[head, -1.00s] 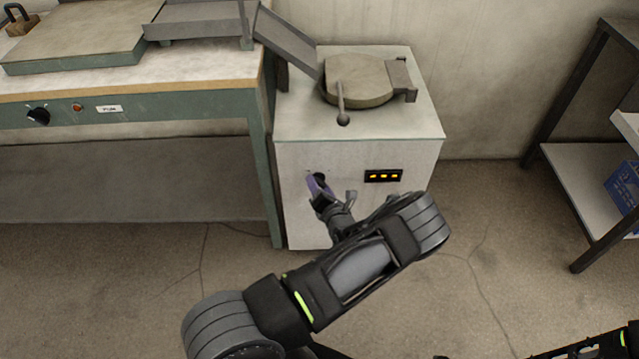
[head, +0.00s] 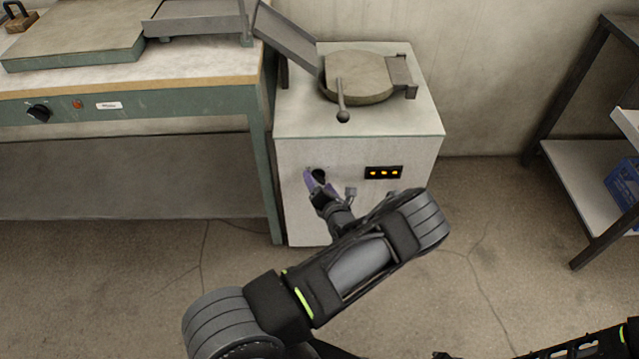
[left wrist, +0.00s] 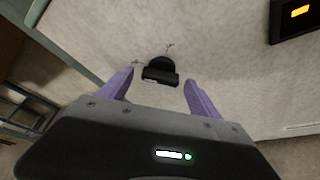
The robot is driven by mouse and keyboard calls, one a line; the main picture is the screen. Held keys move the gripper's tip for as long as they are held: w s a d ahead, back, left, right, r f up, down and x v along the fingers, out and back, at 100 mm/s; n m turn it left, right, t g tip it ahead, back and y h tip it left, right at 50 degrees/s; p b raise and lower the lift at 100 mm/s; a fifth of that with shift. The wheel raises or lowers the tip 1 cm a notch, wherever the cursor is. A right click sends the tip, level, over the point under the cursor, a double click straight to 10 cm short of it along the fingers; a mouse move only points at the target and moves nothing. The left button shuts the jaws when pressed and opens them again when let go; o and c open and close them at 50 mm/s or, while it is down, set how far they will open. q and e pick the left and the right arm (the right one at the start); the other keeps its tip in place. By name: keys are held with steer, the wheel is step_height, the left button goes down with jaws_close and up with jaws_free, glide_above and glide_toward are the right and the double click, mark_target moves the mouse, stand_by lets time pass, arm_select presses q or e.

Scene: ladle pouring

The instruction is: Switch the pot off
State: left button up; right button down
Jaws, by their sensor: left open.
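The pot is a light cabinet (head: 420,215) with a round lid (head: 358,78) on top, which is closed. On its front is a dark round knob (head: 320,175), with an amber-lit display (head: 383,172) to its right. The knob (left wrist: 161,70) also shows in the left wrist view, ahead of and between the fingers. My left gripper (head: 314,186) is at the cabinet front, by the knob. Its purple fingers (left wrist: 158,92) are open, one to each side of the knob. I cannot tell whether they touch it. My right gripper is not in view.
A green-framed workbench (head: 150,103) with its own dark knob (head: 39,113) stands to the left. A metal chute (head: 286,38) leans between bench and pot. A dark shelf rack (head: 575,150) with a blue crate (head: 625,185) is at the right. Floor is open between.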

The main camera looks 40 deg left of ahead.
arm_select(q)
steer(key=v, duration=0.7)
steer(key=shift+s+d+p, duration=0.2)
steer(key=shift+d+p, duration=0.1)
steer(key=shift+p, duration=0.1)
steer(key=shift+r, duration=0.1)
